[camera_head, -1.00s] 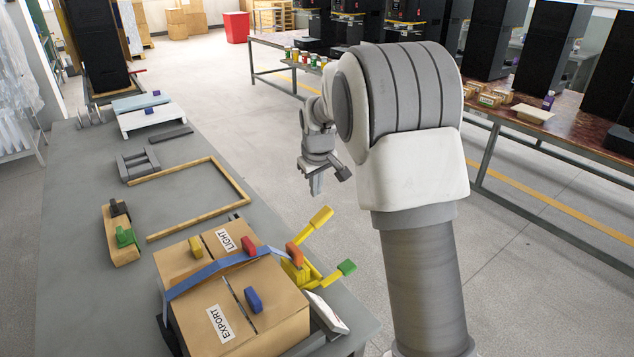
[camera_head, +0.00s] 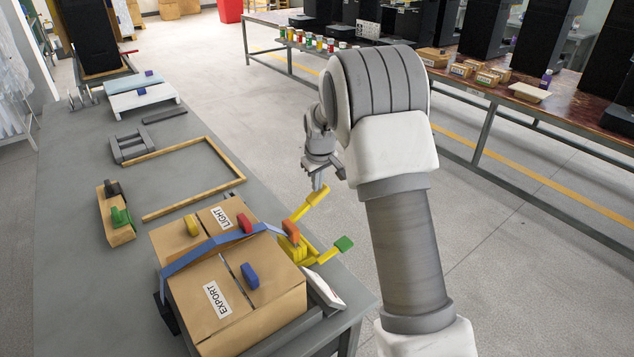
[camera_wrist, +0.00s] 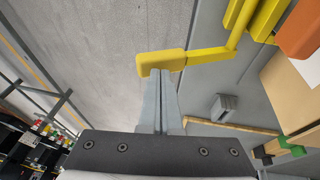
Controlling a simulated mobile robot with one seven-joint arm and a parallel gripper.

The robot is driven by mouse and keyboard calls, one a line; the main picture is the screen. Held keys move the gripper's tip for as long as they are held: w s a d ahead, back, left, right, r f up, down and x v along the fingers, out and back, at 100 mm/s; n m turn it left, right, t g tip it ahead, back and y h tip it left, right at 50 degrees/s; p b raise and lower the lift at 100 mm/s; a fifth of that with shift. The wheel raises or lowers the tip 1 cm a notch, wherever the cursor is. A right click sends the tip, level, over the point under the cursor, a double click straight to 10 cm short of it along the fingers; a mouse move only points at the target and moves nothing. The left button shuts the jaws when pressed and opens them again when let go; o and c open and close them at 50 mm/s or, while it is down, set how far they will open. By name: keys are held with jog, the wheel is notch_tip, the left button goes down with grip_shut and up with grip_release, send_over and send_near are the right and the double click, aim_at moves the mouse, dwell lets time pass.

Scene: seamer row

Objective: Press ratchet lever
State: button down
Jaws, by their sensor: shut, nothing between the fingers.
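The ratchet lever is a yellow arm with a thick yellow grip (camera_head: 316,195), rising up and right from the yellow ratchet (camera_head: 291,249) at the right side of the carton. A second short arm there ends in a green knob (camera_head: 343,243). A blue strap (camera_head: 215,248) runs over the carton (camera_head: 215,287). My gripper (camera_head: 318,184) is shut and empty, its tips right at the lever's grip. In the wrist view the fingertips (camera_wrist: 160,74) overlap the yellow grip (camera_wrist: 162,61); I cannot tell whether they touch it.
The carton carries red, blue and yellow handles and LIGHT and EXPORT labels. An orange piece (camera_head: 291,231) stands beside the ratchet. A wooden frame (camera_head: 187,145) and a block with a green clip (camera_head: 120,218) lie on the grey table (camera_head: 75,270). Open floor lies right of the table.

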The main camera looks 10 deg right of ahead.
aim_at(329, 190)
jog(key=shift+d, duration=0.1)
jog(key=shift+w+d+f+g+y+p, duration=0.25)
jog(key=shift+d+f+g+y+p, duration=0.15)
jog(key=shift+d+f+y, duration=0.3)
jog(key=f+y, duration=0.1)
jog(key=d+f+y, duration=0.1)
jog(key=w+d+f+g+y, duration=0.1)
jog(key=f, duration=0.1)
jog(key=shift+m, duration=0.4)
jog(key=shift+d+f+g+y+b, duration=0.15)
jog(key=shift+f+y+b, duration=0.15)
jog(key=shift+f, duration=0.4)
jog(key=shift+d+f+g+y+b, duration=0.1)
jog(key=shift+f+g+y+b, duration=0.15)
jog(key=shift+f, duration=0.55)
